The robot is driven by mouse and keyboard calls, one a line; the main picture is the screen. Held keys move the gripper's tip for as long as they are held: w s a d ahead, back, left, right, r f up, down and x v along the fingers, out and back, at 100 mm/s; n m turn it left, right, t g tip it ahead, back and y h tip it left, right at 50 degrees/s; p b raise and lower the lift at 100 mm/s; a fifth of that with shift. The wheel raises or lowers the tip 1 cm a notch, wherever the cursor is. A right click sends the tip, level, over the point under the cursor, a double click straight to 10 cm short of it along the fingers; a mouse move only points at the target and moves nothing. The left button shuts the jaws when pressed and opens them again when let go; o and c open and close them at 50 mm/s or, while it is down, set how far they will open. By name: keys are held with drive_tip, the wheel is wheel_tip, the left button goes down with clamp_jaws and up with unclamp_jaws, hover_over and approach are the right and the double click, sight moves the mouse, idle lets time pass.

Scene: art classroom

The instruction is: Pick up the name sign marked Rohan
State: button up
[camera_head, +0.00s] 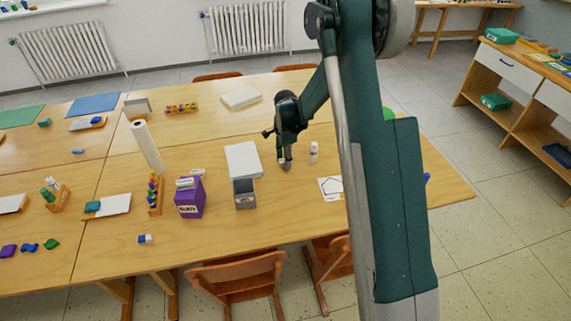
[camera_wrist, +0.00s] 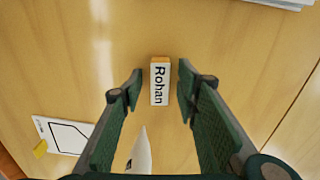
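The name sign marked Rohan (camera_wrist: 160,85) is a small block with a white face, black lettering and an orange-wood edge at its top. In the wrist view it is on the wooden table, with the lettering running lengthwise down the picture. My gripper (camera_wrist: 161,84) is open, with one fingertip on each side of the sign and a visible gap to both. In the head view my gripper (camera_head: 285,162) points down over the table, and I cannot make out the sign clearly there.
A white bottle (camera_head: 314,153) stands close to the right of my gripper. A card with a drawn pentagon (camera_head: 331,188) lies nearer the front edge. A grey open box (camera_head: 244,193), white paper (camera_head: 243,159) and a purple box (camera_head: 189,202) stand to the left.

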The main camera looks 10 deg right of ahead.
drive_tip(key=shift+c, duration=0.6)
drive_tip(key=c, duration=0.7)
drive_tip(key=shift+r+p, duration=0.9)
drive_tip(key=shift+r, duration=4.05)
